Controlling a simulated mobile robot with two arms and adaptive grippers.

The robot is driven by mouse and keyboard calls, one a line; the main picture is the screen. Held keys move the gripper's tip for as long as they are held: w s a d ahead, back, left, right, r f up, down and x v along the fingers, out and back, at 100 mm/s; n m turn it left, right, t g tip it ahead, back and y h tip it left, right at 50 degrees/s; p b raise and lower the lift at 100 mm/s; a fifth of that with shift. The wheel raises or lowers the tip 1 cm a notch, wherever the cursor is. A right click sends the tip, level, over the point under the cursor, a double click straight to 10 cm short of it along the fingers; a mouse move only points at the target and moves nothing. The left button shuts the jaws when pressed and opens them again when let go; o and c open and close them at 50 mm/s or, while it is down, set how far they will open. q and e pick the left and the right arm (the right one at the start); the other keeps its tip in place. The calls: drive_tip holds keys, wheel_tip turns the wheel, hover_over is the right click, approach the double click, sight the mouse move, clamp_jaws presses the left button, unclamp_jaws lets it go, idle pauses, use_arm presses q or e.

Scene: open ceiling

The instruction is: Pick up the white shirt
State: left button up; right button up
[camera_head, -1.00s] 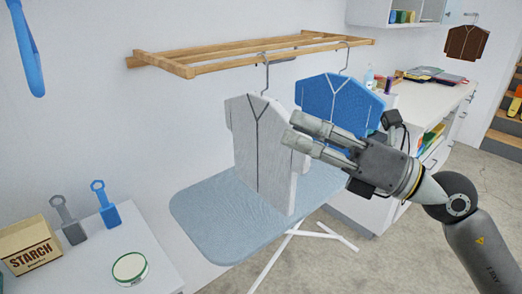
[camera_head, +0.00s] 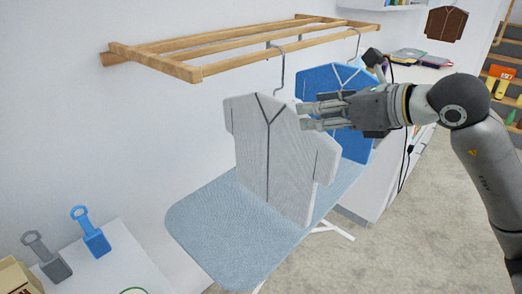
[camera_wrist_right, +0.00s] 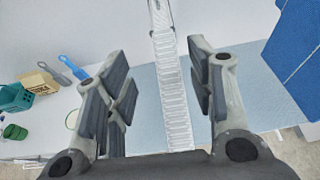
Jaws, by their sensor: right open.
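The white shirt (camera_head: 265,150) hangs upright from a hook under the wooden rack, above the ironing board. In the right wrist view the shirt (camera_wrist_right: 170,75) is a narrow ribbed strip, seen edge-on between the two fingers. My right gripper (camera_head: 305,115) is at the shirt's upper right side in the head view, fingers pointing left. It is open, and in the wrist view (camera_wrist_right: 162,88) the fingers stand apart on both sides of the shirt with gaps. The head view does not show clearly whether they touch it. My left gripper is not in view.
A blue shirt (camera_head: 322,82) hangs just behind my right gripper. The wooden rack (camera_head: 240,55) is above. The blue-grey ironing board (camera_head: 215,235) is below. A white table (camera_head: 130,262) with blue and grey tools stands at lower left. A brown shirt (camera_head: 450,23) hangs far right.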

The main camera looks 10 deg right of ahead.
sight(287, 111)
drive_tip(key=p+x, duration=0.1)
drive_tip(key=x, duration=0.2)
drive_tip(key=shift+w+a+f, duration=0.15)
drive_tip(key=shift+w+a, duration=0.1)
drive_tip(key=shift+w+a+f, duration=0.1)
drive_tip(key=shift+w+a, duration=0.05)
drive_tip(key=shift+w, duration=0.15)
drive_tip(key=p+x, duration=0.1)
drive_tip(key=x, duration=0.1)
drive_tip(key=p+x, duration=0.1)
drive_tip(key=x, duration=0.1)
drive_tip(key=shift+w, duration=0.4)
drive_tip(key=shift+w+f, duration=0.15)
drive_tip(key=c, duration=0.4)
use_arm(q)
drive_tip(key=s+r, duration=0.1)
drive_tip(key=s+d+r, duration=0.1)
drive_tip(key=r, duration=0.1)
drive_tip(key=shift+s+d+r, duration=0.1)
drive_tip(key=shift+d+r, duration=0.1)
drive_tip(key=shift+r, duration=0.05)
use_arm(e)
clamp_jaws()
